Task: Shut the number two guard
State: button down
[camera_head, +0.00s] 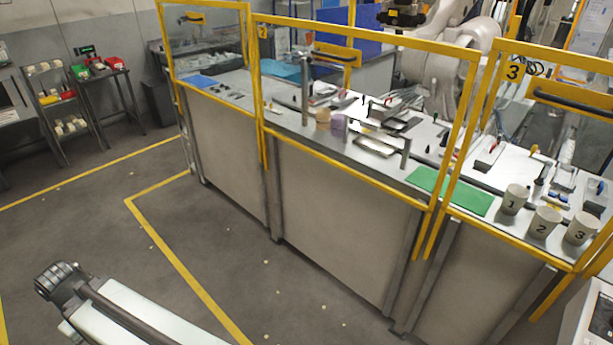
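The number two guard (368,38) is the middle yellow-framed clear panel on the front of the long workbench. A small 2 shows at its upper left corner. A yellow plate with a dark handle (336,57) sits just below its top rail, left of the middle. The bench top shows through the panel. I cannot tell from this angle whether it is fully shut. My arm (105,310) reaches in at the bottom left, over the floor and well apart from the guard. I see no gripper fingers; my gripper is not in view.
The number three guard (570,60) stands to the right, another guard (203,5) to the left. Numbered cups (545,222) and a green mat (450,190) are on the bench. Shelves (57,115) stand at the far left. The floor before the bench is clear, with yellow lines (190,280).

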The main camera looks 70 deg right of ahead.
aim_at(337, 54)
jog(key=u, duration=2.35)
jog(key=k, duration=1.05)
jog(key=z, duration=1.55)
jog(key=i, duration=1)
jog(key=u, duration=0.05)
